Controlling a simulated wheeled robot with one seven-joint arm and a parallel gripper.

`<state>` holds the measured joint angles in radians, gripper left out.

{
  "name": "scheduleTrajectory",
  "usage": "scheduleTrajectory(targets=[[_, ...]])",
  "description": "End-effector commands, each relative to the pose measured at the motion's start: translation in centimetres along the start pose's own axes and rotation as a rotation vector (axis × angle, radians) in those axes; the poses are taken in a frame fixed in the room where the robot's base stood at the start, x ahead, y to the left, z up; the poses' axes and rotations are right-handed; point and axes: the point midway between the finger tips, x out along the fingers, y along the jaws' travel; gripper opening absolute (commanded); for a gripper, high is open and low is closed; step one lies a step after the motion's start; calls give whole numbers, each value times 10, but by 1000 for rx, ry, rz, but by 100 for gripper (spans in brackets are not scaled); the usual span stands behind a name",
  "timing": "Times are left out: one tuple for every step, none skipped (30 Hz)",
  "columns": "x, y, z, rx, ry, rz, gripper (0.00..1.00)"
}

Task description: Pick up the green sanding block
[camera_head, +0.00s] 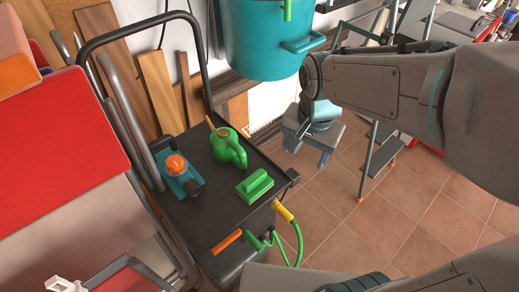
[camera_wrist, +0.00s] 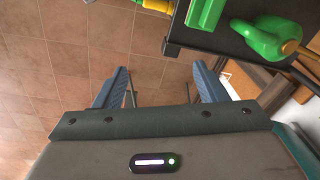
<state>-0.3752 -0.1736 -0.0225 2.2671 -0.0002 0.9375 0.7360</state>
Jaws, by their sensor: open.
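The green sanding block (camera_head: 255,185) lies on the front right part of a black cart top, close to its right edge. It also shows in the wrist view (camera_wrist: 206,14), cut off by the top edge of the picture. My gripper (camera_head: 307,158) is to the right of the cart, apart from the block and pointing downward. In the wrist view its two blue-grey fingers (camera_wrist: 158,88) stand wide apart with only floor and some thin legs behind them. It is open and empty.
The cart top (camera_head: 207,215) also holds a green watering can (camera_head: 228,147) and a teal tool with an orange knob (camera_head: 180,175). A yellow nozzle with a green hose (camera_head: 284,211) hangs at the cart's right side.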

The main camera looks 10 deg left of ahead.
Motion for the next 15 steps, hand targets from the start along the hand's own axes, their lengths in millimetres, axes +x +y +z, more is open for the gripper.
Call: scheduleTrajectory(targets=[[6, -23, 4, 40, -23, 15, 65], [9, -34, 6, 72, -32, 23, 65], [13, -48, 10, 111, -42, 34, 65], [16, -58, 13, 139, -48, 42, 65], [19, -66, 16, 165, -53, 50, 65], [22, -77, 20, 195, -58, 59, 65], [24, -84, 23, 214, -61, 65, 65], [27, -89, 26, 232, -63, 71, 65], [29, -96, 29, 251, -65, 76, 65], [30, -100, 30, 263, -66, 80, 65], [32, -103, 32, 273, -67, 84, 65], [34, -105, 34, 282, -68, 87, 65], [37, -106, 35, 289, -68, 89, 65], [40, -107, 36, 292, -69, 92, 65], [46, -107, 37, 294, -70, 93, 65]])
